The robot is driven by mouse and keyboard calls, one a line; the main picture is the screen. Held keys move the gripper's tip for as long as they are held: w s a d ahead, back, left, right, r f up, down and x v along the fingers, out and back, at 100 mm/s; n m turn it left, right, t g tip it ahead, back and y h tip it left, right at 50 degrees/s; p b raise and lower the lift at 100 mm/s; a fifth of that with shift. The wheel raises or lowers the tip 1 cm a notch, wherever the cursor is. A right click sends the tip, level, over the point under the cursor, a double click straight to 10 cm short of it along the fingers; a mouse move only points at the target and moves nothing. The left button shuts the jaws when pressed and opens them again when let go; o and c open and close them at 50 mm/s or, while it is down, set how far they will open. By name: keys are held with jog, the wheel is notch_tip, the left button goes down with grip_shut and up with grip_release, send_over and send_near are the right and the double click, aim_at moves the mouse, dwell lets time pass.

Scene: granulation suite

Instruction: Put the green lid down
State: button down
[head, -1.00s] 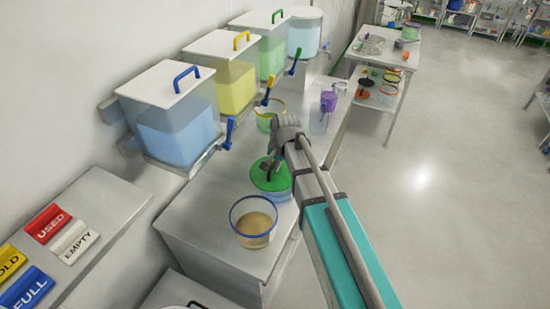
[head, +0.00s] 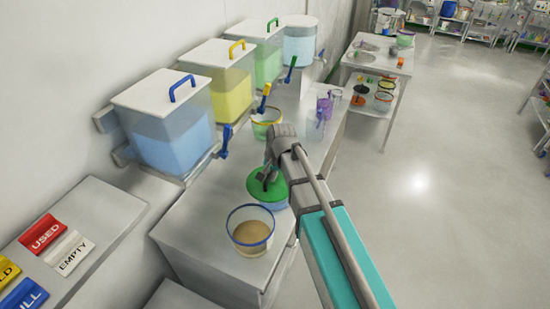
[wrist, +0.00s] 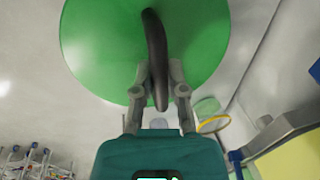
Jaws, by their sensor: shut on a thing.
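The green lid (head: 262,186) is a round disc with a dark arched handle (wrist: 155,45). It is over a clear container with blue liquid (head: 275,205) on the bench. I cannot tell whether it rests on the rim or hangs just above it. My gripper (wrist: 160,70) is shut on the handle, one finger on each side, in the wrist view. In the head view my gripper (head: 270,168) is partly hidden by my arm. The lid fills the top of the wrist view (wrist: 95,45) and hides what lies beneath it.
A blue-rimmed container of tan material (head: 251,232) stands in front of the lid. A yellow-rimmed one (head: 266,124) and a purple-marked one (head: 322,110) stand farther back. Tanks with taps line the wall, including a blue-handled one (head: 170,135). Open floor (head: 440,210) lies to the right.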

aim_at(271, 183)
jog(key=shift+f+b, duration=2.65)
jog(key=shift+f, duration=0.25)
jog(key=shift+s, duration=0.1)
